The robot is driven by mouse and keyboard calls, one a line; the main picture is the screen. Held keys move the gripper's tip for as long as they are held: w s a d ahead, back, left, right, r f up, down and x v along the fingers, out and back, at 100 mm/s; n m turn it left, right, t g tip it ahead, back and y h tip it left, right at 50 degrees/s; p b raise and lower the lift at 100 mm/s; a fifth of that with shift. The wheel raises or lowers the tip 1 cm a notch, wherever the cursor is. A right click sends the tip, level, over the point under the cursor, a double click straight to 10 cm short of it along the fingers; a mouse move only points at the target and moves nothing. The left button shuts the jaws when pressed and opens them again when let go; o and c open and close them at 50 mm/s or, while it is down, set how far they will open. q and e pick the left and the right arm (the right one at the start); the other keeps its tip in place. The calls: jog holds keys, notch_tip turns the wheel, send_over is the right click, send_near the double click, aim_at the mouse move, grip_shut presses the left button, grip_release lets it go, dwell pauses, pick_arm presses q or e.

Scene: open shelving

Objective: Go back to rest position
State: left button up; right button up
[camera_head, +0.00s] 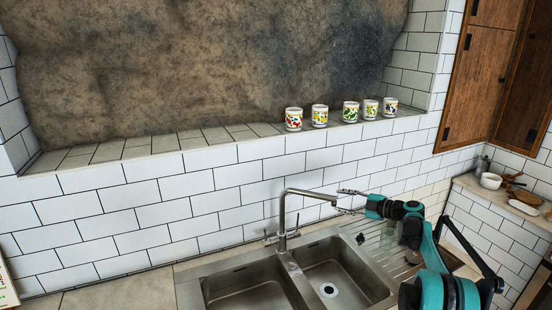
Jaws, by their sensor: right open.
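My right gripper (343,200) is raised in front of the tiled wall, just right of the tap. Its two fingers are spread apart and point left, with nothing between them. My right arm (430,250) comes in from the lower right. Several white mugs with coloured prints stand upright in a row on the tiled ledge, from the leftmost mug (293,119) to the rightmost mug (390,107). The gripper is below the mugs and apart from them. My left gripper is not in the picture.
A steel sink (335,270) with two basins and a curved tap (283,215) lies below the gripper. A side counter at the right holds a white bowl (490,181) and wooden utensils. Wooden cabinets (475,85) hang at the upper right. The ledge's left part is clear.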

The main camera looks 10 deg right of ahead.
jog(key=s+a+f+m+g+h+b, duration=0.25)
jog(key=s+a+m, duration=0.25)
jog(key=s+a, duration=0.5)
jog(key=s+a+f+m+g+h+b, duration=0.1)
jog(key=s+a+m+g+h+b, duration=0.25)
jog(key=s+a, duration=0.65)
jog(key=s+f+m+h+b, duration=0.1)
jog(key=s+f+m+b, duration=0.1)
jog(key=s+f, duration=0.3)
jog(key=s+f+m+t+h+b, duration=0.1)
jog(key=s+f+m, duration=0.4)
jog(key=s, duration=0.7)
jog(key=s+f+m+h+b, duration=0.2)
jog(key=s+f+m, duration=0.2)
jog(key=s, duration=0.4)
jog(key=shift+s+f+t+b, duration=0.3)
jog(key=shift+s+f+b, duration=0.1)
jog(key=shift+f, duration=0.4)
